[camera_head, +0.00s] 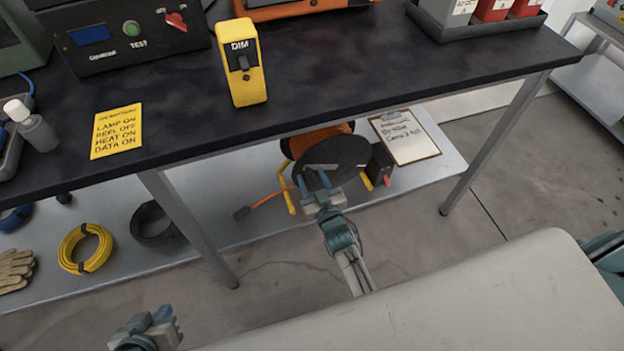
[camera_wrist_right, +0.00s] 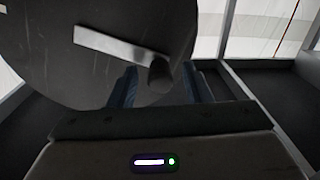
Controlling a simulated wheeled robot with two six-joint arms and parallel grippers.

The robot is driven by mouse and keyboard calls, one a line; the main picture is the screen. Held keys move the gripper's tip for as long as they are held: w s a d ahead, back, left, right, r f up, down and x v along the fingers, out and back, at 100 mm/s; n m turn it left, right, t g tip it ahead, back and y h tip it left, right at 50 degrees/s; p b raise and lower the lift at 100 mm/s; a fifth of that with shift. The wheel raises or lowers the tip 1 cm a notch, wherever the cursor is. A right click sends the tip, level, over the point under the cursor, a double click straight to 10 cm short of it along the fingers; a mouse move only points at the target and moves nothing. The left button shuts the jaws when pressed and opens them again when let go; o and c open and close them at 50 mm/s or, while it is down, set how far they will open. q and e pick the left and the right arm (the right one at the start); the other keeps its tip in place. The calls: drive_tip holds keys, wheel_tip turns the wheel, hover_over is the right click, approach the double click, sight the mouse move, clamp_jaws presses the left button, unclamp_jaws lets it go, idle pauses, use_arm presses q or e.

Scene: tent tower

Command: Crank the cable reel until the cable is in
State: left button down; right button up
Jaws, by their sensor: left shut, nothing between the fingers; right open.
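The cable reel (camera_head: 338,155) stands on the low shelf under the table, with a dark round disc, orange parts behind it and yellow legs. An orange cable (camera_head: 270,202) runs from it to a dark plug (camera_head: 242,213) lying at the left. The pale crank arm (camera_wrist_right: 112,43) crosses the disc in the right wrist view and ends in a dark knob (camera_wrist_right: 160,74). My right gripper (camera_head: 314,182) is open in front of the disc. In its wrist view the knob appears between the fingers; contact cannot be told. My left gripper (camera_head: 163,318) is shut and empty, low at the left.
The dark table top (camera_head: 330,75) overhangs the reel, and a table leg (camera_head: 187,225) stands left of it. A clipboard (camera_head: 405,137) lies right of the reel. A yellow cable coil (camera_head: 85,248) and a black coil (camera_head: 150,222) lie on the shelf at left.

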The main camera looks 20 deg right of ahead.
drive_tip(key=shift+w, duration=0.25)
clamp_jaws()
